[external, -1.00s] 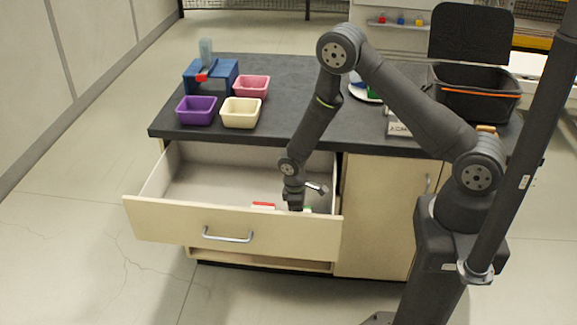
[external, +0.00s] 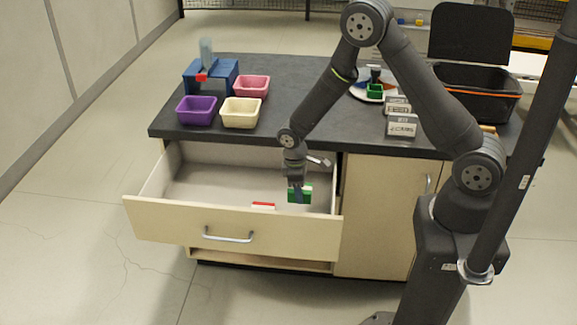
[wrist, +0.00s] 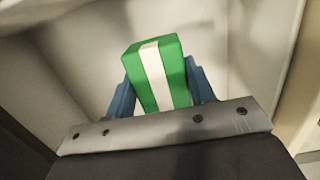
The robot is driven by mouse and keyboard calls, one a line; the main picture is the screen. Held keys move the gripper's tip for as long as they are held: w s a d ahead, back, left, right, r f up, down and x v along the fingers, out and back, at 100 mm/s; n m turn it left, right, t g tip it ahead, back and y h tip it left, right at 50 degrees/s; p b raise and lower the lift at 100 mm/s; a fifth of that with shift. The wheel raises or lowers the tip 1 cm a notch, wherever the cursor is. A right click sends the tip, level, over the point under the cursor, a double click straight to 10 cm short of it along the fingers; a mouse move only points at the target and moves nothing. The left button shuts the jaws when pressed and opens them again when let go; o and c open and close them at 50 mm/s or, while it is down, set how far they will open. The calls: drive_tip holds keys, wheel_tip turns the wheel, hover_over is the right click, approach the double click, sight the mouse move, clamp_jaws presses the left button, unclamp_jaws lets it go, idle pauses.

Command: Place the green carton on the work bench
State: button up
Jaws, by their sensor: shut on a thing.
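The green carton (external: 299,196) has a white stripe, which shows in the wrist view (wrist: 157,72). My gripper (external: 298,184) is shut on it, with a blue finger on each side of the carton in the wrist view (wrist: 157,88). The carton hangs over the right part of the open drawer, above its floor. The work bench (external: 290,100) has a dark top and stands behind and above the drawer.
The open drawer (external: 180,219) also holds a red and white item (external: 263,206). On the bench are purple (external: 197,110), cream (external: 240,113) and pink (external: 252,86) bins, a blue device (external: 211,77), a plate (external: 362,95), small label signs (external: 401,125) and a black case (external: 475,93). The bench middle is clear.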

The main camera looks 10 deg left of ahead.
wheel_tip(320, 180, up, 29)
drive_tip(key=w+d+n+t+y, duration=0.1)
drive_tip(key=w+d+n, duration=0.1)
drive_tip(key=w+n, duration=1.05)
drive_tip(key=w+d+n, duration=0.3)
drive_tip(key=w+n, duration=0.2)
drive_tip(key=w, duration=1.4)
approach(290, 108)
drive_tip(key=shift+n, duration=0.25)
drive_tip(key=s, duration=0.1)
drive_tip(key=s+f, duration=0.1)
drive_tip(key=s, duration=0.1)
drive_tip(key=s+d+f, duration=0.1)
drive_tip(key=s, duration=0.1)
drive_tip(key=shift+s, duration=0.25)
drive_tip(key=shift+f, duration=1.9)
drive_tip(key=shift+f, duration=0.1)
drive_tip(key=o, duration=1)
